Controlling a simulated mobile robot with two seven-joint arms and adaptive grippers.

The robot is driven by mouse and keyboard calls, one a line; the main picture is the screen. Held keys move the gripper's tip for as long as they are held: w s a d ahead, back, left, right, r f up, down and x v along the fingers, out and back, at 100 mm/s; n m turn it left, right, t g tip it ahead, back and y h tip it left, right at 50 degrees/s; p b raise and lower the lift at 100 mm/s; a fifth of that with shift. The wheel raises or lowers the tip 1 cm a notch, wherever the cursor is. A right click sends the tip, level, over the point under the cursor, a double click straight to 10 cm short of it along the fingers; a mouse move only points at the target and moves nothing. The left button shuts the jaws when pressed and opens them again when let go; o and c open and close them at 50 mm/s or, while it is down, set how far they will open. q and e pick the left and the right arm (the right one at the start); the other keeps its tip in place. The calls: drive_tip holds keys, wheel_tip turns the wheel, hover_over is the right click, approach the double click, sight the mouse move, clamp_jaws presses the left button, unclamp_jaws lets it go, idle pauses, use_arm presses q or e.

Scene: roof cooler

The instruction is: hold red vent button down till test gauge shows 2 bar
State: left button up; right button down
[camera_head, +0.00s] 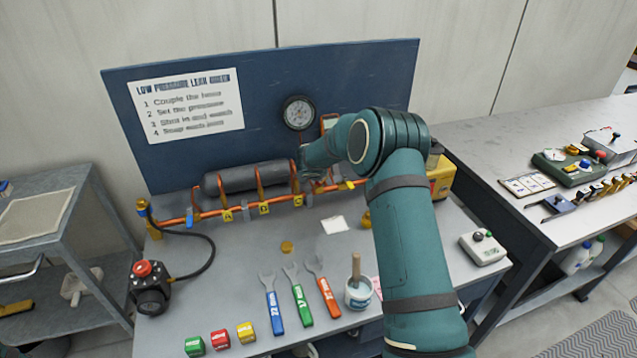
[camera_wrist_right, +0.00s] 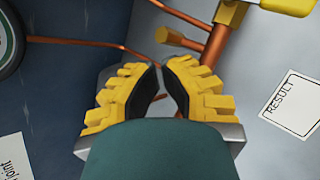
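The round test gauge (camera_head: 298,112) is on the blue back panel. Its needle is too small to read, and only its edge shows in the right wrist view (camera_wrist_right: 10,45). My right gripper (camera_wrist_right: 160,65) is in front of the panel, below the gauge, by the copper pipework (camera_wrist_right: 215,45). Its yellow fingers come together at the tips, with nothing visible between them. In the head view my arm hides most of it and part of the pipe run. I cannot pick out a red vent button on the pipework. My left gripper is in neither view.
A black unit with a red knob (camera_head: 143,268) stands at the bench's left, with a hose to the pipes. Wrenches (camera_head: 301,294), a white tub (camera_head: 358,293) and coloured blocks (camera_head: 219,339) lie in front. A small white box (camera_head: 483,247) sits right.

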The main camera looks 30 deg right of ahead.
drive_tip(key=shift+f+b, duration=0.6)
drive_tip(key=shift+f, duration=0.05)
idle(1.8)
drive_tip(key=shift+r, duration=0.15)
idle(2.1)
drive_tip(key=shift+r+p, duration=0.65)
drive_tip(key=shift+r, duration=0.2)
drive_tip(key=shift+r+p, duration=2)
drive_tip(key=shift+r, duration=0.6)
drive_tip(key=shift+f, duration=0.1)
